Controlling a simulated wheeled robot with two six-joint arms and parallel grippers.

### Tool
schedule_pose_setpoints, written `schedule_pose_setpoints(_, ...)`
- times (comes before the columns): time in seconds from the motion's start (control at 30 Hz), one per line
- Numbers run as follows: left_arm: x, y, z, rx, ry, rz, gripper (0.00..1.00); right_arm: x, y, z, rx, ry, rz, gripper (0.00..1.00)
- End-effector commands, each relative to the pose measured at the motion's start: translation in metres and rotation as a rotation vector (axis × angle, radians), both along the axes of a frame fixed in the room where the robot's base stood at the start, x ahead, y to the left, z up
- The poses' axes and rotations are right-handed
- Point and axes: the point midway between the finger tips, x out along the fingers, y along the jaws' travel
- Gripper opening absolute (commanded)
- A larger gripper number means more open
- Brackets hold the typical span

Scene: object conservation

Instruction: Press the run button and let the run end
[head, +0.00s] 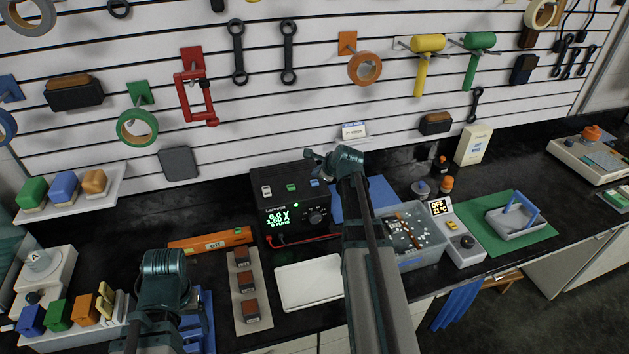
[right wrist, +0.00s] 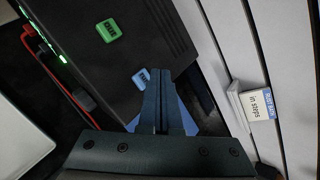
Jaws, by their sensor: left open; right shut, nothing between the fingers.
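The black power supply box (head: 290,205) stands against the back wall, its green display lit with digits and a line ending in "runs". On its top are a white button (head: 266,190), a green button (head: 291,188) and a blue button (head: 315,182). The green button (right wrist: 109,30) and blue button (right wrist: 141,76) also show in the right wrist view; their labels are too small to read surely. My right gripper (right wrist: 161,105) is shut and empty, its fingers at the blue button; contact cannot be told. My left gripper (head: 163,285) is open, low at the left front, its fingers unclear.
A white tray (head: 308,283) lies in front of the box. An orange bar (head: 210,240) and a strip with several dark blocks (head: 247,290) lie left. A clear bin (head: 415,235) of small parts stands right. A small sign (head: 353,130) is on the wall behind.

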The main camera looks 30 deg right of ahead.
Motion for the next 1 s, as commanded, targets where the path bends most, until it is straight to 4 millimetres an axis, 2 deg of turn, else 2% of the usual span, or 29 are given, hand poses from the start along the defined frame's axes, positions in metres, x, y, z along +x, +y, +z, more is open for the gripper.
schedule_pose_setpoints(0.1, 0.0, 0.0, 0.017, 0.0, 0.0, 0.0, 0.83, 0.0, 0.0, 0.017, 0.0, 0.0, 0.0, 0.0)
schedule_pose_setpoints(0.4, 0.0, 0.0, 0.043, 0.0, 0.0, 0.0, 0.83, 0.0, 0.0, 0.043, 0.0, 0.0, 0.0, 0.0)
schedule_pose_setpoints(1.0, 0.0, 0.0, 0.042, 0.0, 0.0, 0.0, 0.83, 0.0, 0.0, 0.042, 0.0, 0.0, 0.0, 0.0)
